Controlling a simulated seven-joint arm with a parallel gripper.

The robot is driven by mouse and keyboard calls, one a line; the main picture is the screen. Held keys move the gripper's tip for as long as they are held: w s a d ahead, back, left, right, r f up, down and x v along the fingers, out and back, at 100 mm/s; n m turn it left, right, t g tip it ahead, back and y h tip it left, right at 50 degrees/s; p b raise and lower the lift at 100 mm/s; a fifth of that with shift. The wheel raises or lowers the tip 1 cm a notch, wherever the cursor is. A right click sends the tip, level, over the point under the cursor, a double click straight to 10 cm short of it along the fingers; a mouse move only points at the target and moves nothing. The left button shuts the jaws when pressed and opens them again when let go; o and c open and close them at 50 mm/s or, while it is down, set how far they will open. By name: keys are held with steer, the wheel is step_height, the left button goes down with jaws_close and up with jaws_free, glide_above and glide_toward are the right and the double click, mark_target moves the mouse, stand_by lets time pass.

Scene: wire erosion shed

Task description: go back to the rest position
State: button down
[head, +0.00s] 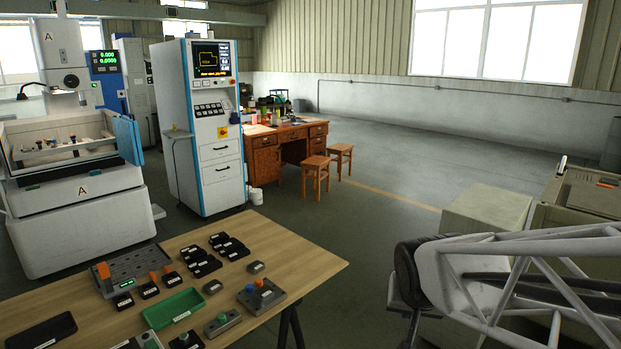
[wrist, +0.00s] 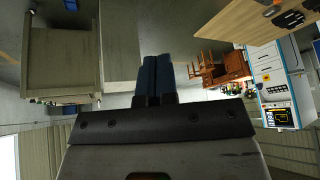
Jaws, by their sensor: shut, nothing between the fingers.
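My gripper (wrist: 155,78) shows in the wrist view with its two dark blue fingers side by side and touching, and nothing held. The wrist view is turned over, with the floor towards the top. In the head view my arm reaches in from the right as a white lattice frame, clear of the table. The gripper's fingers cannot be made out there.
A wooden table (head: 310,262) at front left bears a green tray (head: 174,309), a grey rack (head: 152,262) and several dark labelled blocks. A control cabinet (head: 213,160), a machine (head: 85,222) and a desk (head: 264,157) stand behind. Beige cabinets (head: 487,213) stand near my arm. The middle floor is open.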

steer(key=s+r+n+g, duration=0.2)
steer(key=s+r+g, duration=0.1)
steer(key=s, duration=1.2)
steer(key=shift+y, duration=0.3)
steer(key=c, duration=1.8)
jaws_free()
steer(key=shift+d, duration=0.1)
